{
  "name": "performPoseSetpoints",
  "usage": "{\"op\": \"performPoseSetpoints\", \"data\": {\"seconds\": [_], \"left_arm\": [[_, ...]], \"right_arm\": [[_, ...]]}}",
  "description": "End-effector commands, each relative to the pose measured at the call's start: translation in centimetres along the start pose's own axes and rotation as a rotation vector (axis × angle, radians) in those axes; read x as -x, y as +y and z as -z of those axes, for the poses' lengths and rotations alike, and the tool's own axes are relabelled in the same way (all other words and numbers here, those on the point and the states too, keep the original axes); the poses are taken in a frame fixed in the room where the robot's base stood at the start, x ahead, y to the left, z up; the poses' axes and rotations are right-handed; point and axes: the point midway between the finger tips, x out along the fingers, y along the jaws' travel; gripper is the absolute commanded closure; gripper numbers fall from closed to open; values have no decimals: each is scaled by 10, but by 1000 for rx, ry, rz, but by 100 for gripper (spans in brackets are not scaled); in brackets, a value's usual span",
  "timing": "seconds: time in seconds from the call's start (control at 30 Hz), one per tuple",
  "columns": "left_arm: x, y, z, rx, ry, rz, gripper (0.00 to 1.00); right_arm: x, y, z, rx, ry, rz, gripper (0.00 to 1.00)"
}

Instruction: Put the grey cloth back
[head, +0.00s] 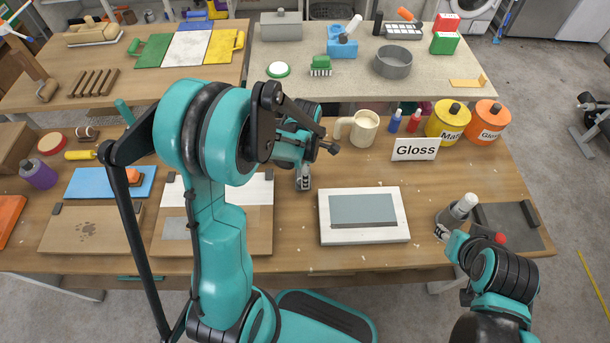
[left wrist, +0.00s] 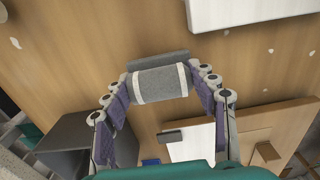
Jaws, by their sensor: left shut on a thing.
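My left gripper (head: 304,183) is over the middle of the workbench, between the brown board and the white-framed panel. In the left wrist view its two purple-padded fingers (left wrist: 165,92) are closed on the ends of a grey cloth (left wrist: 160,84), a short folded or rolled piece with a pale band near each end. In the head view the gripper and arm largely hide it. Whether it touches the bench is unclear. My right gripper (head: 452,222) is at the right end of the bench beside a grey, white-topped cylinder (head: 462,208); its fingers are not clear.
The white-framed panel (head: 330,230) lies right of my left gripper. A brown board (head: 258,240) with white and grey patches lies left.

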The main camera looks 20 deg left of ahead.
Motion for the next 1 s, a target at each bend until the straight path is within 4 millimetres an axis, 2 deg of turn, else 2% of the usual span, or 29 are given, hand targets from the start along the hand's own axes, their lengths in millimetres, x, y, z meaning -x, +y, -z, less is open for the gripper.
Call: {"op": "performPoseSetpoints", "data": {"seconds": [0.07, 0.4, 0.43, 0.5, 0.87, 1.0], "left_arm": [[-10, 0, 0, 0, 0, 0, 69], [-12, 0, 0, 0, 0, 0, 69], [-12, 0, 0, 0, 0, 0, 40], [-11, 0, 0, 0, 0, 0, 21], [-8, 0, 0, 0, 0, 0, 21], [9, 0, 0, 0, 0, 0, 21]], "right_arm": [[-4, 0, -3, 0, 0, 0, 60], [-6, 0, -4, 0, 0, 0, 60], [-6, 0, -4, 0, 0, 0, 60], [-5, 0, -4, 0, 0, 0, 60], [-3, 0, -2, 0, 0, 0, 60], [3, 0, 2, 0, 0, 0, 60]]}}
